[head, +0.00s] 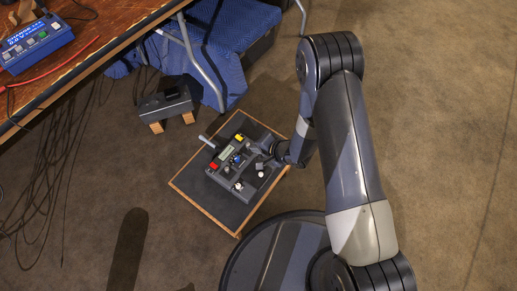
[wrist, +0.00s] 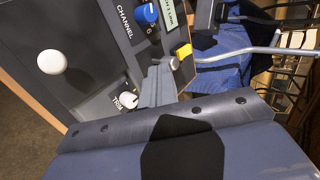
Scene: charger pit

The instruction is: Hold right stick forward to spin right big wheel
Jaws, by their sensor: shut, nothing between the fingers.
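A dark control box (head: 226,170) lies on a square wood-edged board on the floor. A stick with a round white knob (wrist: 52,62) stands on its panel at the left of the wrist view. I cannot tell whether this is the right stick. My gripper (head: 262,152) is over the box's upper right part in the head view. In the wrist view its fingers (wrist: 158,82) are shut and empty, between the TRIM knob (wrist: 128,98) and a yellow switch (wrist: 183,50). A small grey round tip (wrist: 173,63) shows beside the fingertips; contact is unclear. I cannot make out a big wheel.
A blue CHANNEL knob (wrist: 147,13) is on the panel. The board (head: 186,190) has bare room around the box. A dark device (head: 166,104) on wooden blocks, loose cables (head: 48,165) and a table with a blue box (head: 35,44) are at the left.

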